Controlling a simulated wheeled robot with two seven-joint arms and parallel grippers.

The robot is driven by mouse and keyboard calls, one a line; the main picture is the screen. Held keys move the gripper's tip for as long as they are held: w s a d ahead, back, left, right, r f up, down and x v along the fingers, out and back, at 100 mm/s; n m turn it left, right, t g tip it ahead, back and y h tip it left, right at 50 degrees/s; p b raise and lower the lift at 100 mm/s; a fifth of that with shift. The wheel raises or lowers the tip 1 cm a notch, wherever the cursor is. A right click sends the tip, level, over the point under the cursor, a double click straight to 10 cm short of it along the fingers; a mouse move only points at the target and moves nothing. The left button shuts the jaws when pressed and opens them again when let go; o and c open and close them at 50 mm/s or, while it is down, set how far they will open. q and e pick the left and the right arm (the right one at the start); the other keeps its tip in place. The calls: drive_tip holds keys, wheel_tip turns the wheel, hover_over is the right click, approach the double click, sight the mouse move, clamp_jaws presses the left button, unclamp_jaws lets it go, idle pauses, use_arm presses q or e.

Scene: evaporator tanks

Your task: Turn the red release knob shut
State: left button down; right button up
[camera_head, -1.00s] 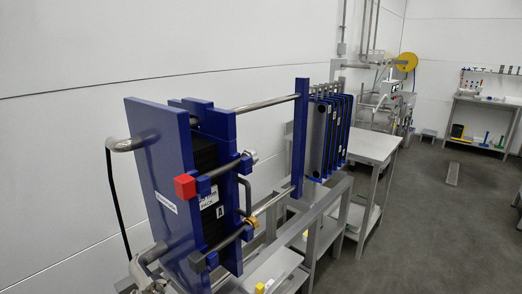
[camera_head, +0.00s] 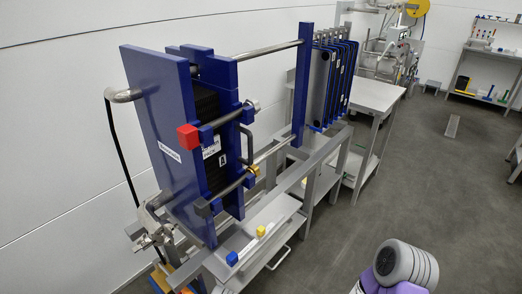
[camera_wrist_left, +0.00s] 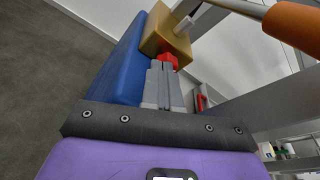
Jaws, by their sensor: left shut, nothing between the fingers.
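In the left wrist view, my left gripper (camera_wrist_left: 165,85) has its grey fingers shut together with nothing between them. A small red part (camera_wrist_left: 168,61) shows just beyond the fingertips, against a tan block (camera_wrist_left: 165,38). I cannot tell whether the fingers touch it, or whether it is the release knob. A blue block (camera_wrist_left: 120,75) lies alongside the fingers. In the head view, a red cube (camera_head: 188,136) caps the end of a rod on the blue plate press (camera_head: 165,120). My left gripper does not show in the head view; my right gripper is in neither view.
A grey bench (camera_head: 270,222) with a yellow block (camera_head: 261,231) and a blue block (camera_head: 232,258) stands before the press. Steel fittings (camera_head: 150,225) are at its lower left. An orange cylinder (camera_wrist_left: 295,25) is at the wrist view's upper right. Open floor lies right.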

use_arm(q)
drive_tip(key=shift+s+d, duration=0.5)
drive_tip(key=shift+d, duration=0.05)
